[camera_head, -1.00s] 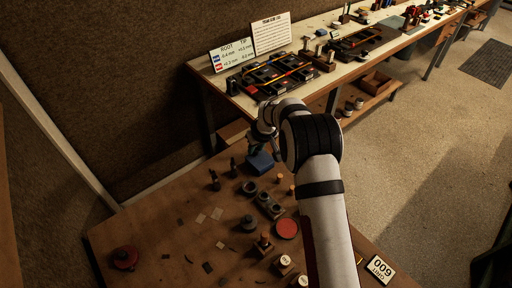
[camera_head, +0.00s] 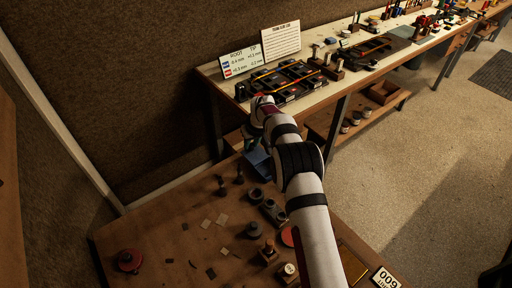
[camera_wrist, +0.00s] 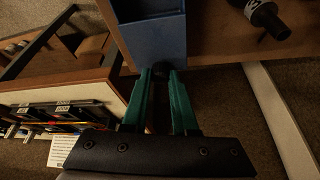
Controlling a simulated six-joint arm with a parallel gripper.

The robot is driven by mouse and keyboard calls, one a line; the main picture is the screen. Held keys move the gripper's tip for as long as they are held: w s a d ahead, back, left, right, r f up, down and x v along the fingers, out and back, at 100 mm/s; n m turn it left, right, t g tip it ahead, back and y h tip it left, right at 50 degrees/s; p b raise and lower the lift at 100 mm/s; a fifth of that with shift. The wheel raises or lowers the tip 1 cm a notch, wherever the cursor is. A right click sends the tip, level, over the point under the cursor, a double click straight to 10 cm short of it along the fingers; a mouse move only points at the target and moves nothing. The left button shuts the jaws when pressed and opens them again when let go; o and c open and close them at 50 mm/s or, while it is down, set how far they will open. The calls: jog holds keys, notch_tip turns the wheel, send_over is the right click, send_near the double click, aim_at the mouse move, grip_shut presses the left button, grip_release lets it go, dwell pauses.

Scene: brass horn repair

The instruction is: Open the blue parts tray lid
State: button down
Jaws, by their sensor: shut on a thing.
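The blue parts tray (camera_head: 261,162) sits near the far edge of the brown bench, partly hidden behind my arm. In the wrist view its blue surface (camera_wrist: 150,38) fills the top middle. My gripper (camera_wrist: 162,74) has green fingers closed on a small dark knob (camera_wrist: 161,69) at the near edge of the blue surface. In the head view my gripper (camera_head: 252,143) is at the tray's far side. I cannot tell clearly how far the lid is raised.
Dark upright tools (camera_head: 239,173) stand left of the tray. Dark round cups (camera_head: 256,196) and a red disc (camera_head: 288,236) lie nearer. A second bench (camera_head: 330,88) with tool racks stands behind.

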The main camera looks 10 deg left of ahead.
jog(key=c, duration=0.7)
grip_release()
jog(key=v, duration=1.5)
jog(key=shift+s+d+r, duration=0.15)
jog(key=shift+s+r, duration=0.05)
jog(key=shift+r, duration=0.15)
jog(key=s+d+r+m+g, duration=0.1)
jog(key=s+d+r+m, duration=0.15)
jog(key=s, duration=0.45)
jog(key=s+d+r+m, duration=0.2)
jog(key=s+d, duration=0.2)
jog(key=s, duration=0.3)
jog(key=s+d+r+m+g, duration=0.1)
jog(key=s+d+r+m, duration=0.2)
jog(key=s, duration=0.4)
jog(key=s+d+f+m, duration=0.1)
jog(key=s, duration=0.6)
jog(key=s+d+f+m+g, duration=0.1)
jog(key=s+f, duration=0.1)
jog(key=s, duration=0.5)
jog(key=s+d+f+m+g, duration=0.1)
jog(key=s+d+m, duration=0.1)
jog(key=s, duration=0.5)
jog(key=shift+s+d+f, duration=0.1)
jog(key=shift+f, duration=0.2)
